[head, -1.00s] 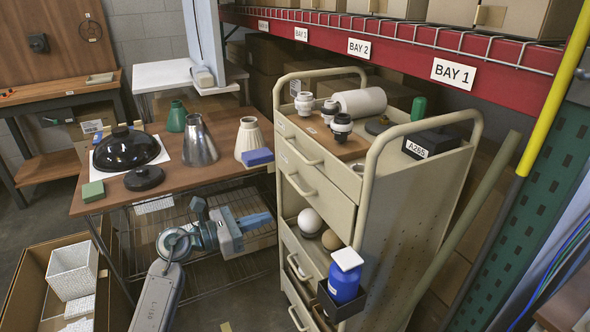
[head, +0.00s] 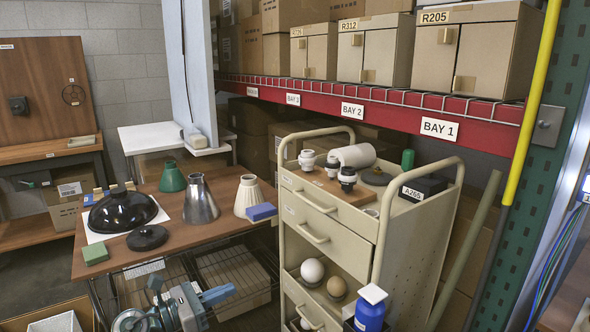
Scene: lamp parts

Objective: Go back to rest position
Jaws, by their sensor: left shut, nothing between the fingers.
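My left gripper (head: 222,293) is at the bottom of the head view, left of centre. Its blue fingers are shut with nothing between them and point right. It shows below the front edge of the wooden table (head: 200,245), in front of the wire rack under it, and left of the cream drawer cart (head: 330,243). My right gripper is not in view.
Lamp shades, such as a silver one (head: 200,203), and a black dome (head: 122,211) stand on the table. The cart carries lamp fittings and a blue bottle (head: 370,311). A cardboard box (head: 55,320) is at bottom left. A red shelf beam (head: 380,113) runs behind.

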